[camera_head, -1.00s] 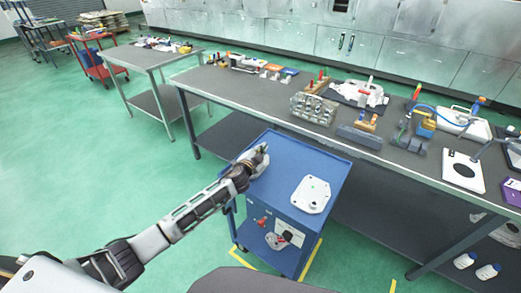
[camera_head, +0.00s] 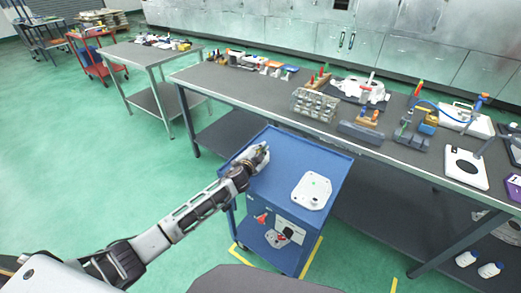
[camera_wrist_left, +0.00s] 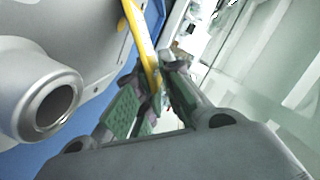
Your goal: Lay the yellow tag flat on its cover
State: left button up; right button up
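The cover (camera_head: 312,191), a pale flat casting with rounded corners, lies on the right part of the blue cart's top. My left gripper (camera_head: 262,153) is above the cart's top, left of the cover and apart from it in the head view. In the left wrist view, a yellow strip, which I take for the tag (camera_wrist_left: 141,42), runs between the green-padded fingertips of my left gripper (camera_wrist_left: 155,95), which are closed on it. It is seen nearly edge-on. A grey casting with a round boss (camera_wrist_left: 50,100) fills that view's left side. My right gripper is not in view.
The blue cart (camera_head: 268,200) has a raised rim and a lower shelf with small items. Behind it, a long grey bench (camera_head: 240,88) carries several castings, fixtures and tools. Green floor (camera_head: 110,190) is open on the left.

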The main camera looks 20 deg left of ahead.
pick_arm(q)
jog(key=o, duration=0.3)
jog(key=shift+o, duration=0.2)
jog(key=shift+v, duration=5.95)
jog(key=shift+d, duration=0.1)
